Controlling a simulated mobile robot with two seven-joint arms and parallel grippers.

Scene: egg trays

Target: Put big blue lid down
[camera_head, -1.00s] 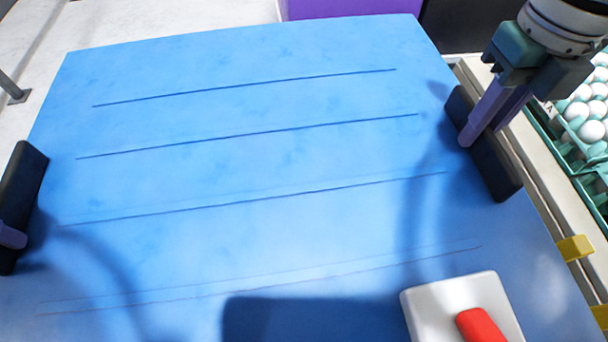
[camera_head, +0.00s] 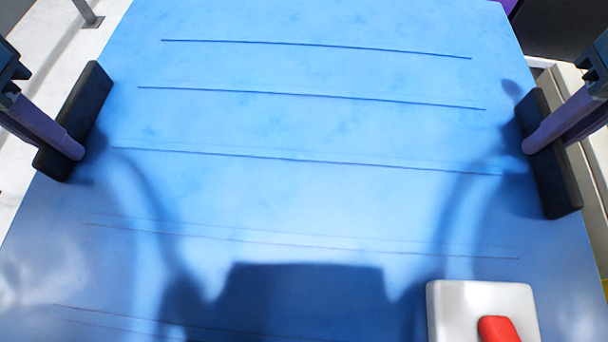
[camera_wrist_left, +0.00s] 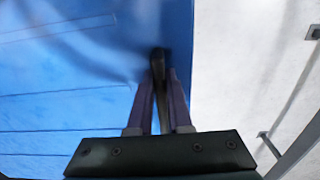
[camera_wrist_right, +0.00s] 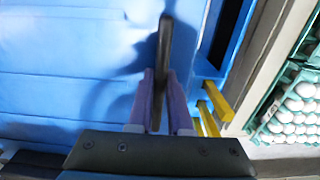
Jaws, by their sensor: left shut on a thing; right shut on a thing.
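The big blue lid (camera_head: 310,125) fills most of the head view, a broad flat sheet with thin grooves across it. It has a black handle (camera_head: 95,90) on its left edge and another black handle (camera_head: 540,110) on its right edge. My left gripper (camera_head: 72,145) is shut on the left handle, also seen in the left wrist view (camera_wrist_left: 159,85). My right gripper (camera_head: 535,142) is shut on the right handle, also seen in the right wrist view (camera_wrist_right: 160,85). What lies beneath the lid is hidden.
A white block with a red switch (camera_head: 480,305) shows on the lid's near right. In the right wrist view, trays of white eggs (camera_wrist_right: 295,125) lie to the right, and yellow pieces (camera_wrist_right: 217,100) show beside the lid's edge. Pale floor (camera_wrist_left: 260,60) lies beyond the left edge.

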